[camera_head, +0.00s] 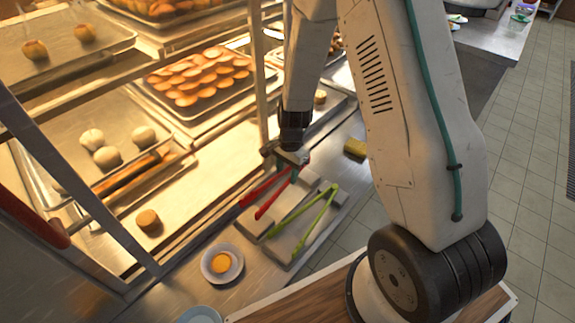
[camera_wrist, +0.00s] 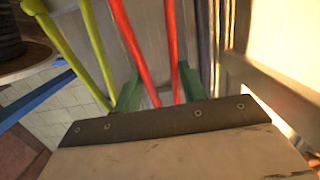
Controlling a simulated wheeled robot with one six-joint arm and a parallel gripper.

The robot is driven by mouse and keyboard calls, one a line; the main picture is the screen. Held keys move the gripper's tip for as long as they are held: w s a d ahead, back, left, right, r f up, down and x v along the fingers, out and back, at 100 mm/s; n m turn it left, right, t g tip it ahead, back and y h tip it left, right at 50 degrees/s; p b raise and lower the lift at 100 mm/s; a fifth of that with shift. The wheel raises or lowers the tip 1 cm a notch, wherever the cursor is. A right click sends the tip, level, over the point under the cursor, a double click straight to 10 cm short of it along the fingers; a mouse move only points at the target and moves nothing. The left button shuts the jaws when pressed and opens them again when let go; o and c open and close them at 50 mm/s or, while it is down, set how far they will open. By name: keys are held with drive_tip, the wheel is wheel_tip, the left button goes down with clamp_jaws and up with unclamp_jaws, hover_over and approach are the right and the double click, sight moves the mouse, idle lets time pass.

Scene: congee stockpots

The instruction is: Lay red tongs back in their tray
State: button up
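The red tongs (camera_head: 264,199) stretch from my gripper (camera_head: 294,160) toward the lower left, over the left part of a grey tray (camera_head: 284,248). Their two arms are spread apart at the far end. In the wrist view the red tongs (camera_wrist: 138,50) narrow toward my gripper (camera_wrist: 158,88), and its two green fingers sit close on either side of them. My gripper looks shut on them near their narrow end. Whether their far ends touch the tray cannot be told. Green tongs (camera_head: 317,222) lie on the right part of the tray, and they also show in the wrist view (camera_wrist: 80,52).
A small bowl with orange contents (camera_head: 221,264) stands on the metal counter at the tray's lower left. A yellow sponge-like block (camera_head: 355,149) lies beyond the tray. A lit shelf rack with a metal post (camera_head: 259,80) and pastry trays rises close on the left.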

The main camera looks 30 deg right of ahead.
drive_tip(key=shift+d+f, duration=0.1)
drive_tip(key=shift+f, duration=2.6)
drive_tip(key=o, duration=0.6)
drive_tip(key=r, duration=0.5)
drive_tip(key=d+r, duration=0.1)
drive_tip(key=r, duration=0.1)
drive_tip(key=shift+w+r, duration=0.15)
drive_tip(key=shift+r, duration=0.2)
drive_tip(key=shift+a, duration=0.1)
